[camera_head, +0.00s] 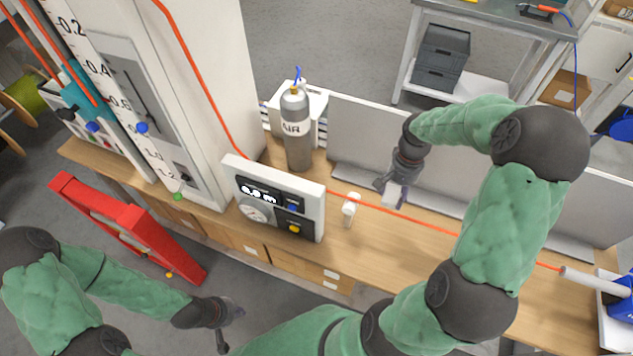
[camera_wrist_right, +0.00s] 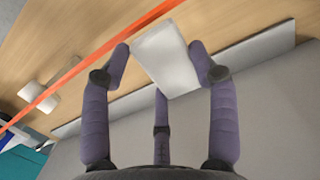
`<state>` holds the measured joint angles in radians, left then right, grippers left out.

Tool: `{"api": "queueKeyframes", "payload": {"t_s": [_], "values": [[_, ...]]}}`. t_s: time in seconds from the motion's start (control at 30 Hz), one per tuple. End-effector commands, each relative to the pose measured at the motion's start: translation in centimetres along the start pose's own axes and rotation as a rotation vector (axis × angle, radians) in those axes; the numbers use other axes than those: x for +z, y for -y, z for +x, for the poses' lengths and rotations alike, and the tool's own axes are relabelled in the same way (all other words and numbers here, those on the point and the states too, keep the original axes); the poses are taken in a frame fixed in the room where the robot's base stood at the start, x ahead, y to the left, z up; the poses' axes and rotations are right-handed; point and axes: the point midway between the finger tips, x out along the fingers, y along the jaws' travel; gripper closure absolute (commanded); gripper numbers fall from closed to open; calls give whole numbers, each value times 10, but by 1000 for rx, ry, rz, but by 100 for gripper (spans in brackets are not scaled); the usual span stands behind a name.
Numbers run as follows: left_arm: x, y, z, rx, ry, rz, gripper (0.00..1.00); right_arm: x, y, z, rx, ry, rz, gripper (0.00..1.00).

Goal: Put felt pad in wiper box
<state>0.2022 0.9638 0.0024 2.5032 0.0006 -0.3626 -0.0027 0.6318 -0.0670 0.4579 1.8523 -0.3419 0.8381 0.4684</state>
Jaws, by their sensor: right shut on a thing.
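A pale, flat block, which looks like the felt pad (camera_wrist_right: 168,60), is held between the fingers of my right gripper (camera_head: 391,192). In the head view the pad (camera_head: 394,197) shows just above the wooden bench. A small white two-part fixture (camera_head: 350,208), likely the wiper box, stands on the bench to the left of that gripper, apart from it. The fixture (camera_wrist_right: 38,97) also shows at the left of the right wrist view, close to the orange cable. Its inside is too small to make out. My left gripper (camera_head: 231,325) is empty, with fingers spread, low in front of the bench.
The orange cable (camera_head: 430,225) runs along the bench (camera_head: 385,245). A gauge panel (camera_head: 275,200) and a grey AIR cylinder (camera_head: 296,130) stand left of the fixture. A low grey panel (camera_head: 360,135) lines the back. A red frame (camera_head: 130,225) stands at the left.

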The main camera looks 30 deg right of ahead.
Motion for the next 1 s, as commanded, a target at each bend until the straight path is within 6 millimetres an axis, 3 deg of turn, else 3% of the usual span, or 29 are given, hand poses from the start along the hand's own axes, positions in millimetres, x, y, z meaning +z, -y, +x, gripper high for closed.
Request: {"api": "queueKeyframes", "payload": {"t_s": [0.03, 0.2, 0.47, 0.87, 1.0], "values": [[0, 5, 13, 0, 0, 0, 100, -2, 0, 13, 0, 0, 0, 57], [-1, 13, 36, 0, 0, -1, 100, -4, 0, 38, 0, 0, 0, 57], [-2, 16, 45, 0, 0, 0, 100, -9, 6, 50, 0, 1, -2, 57], [-2, 19, 54, 0, 0, 0, 100, -53, 74, 80, 0, 1, -4, 57], [-2, 21, 59, 0, 0, 0, 100, -66, 93, 102, 1, 4, -2, 57]]}}
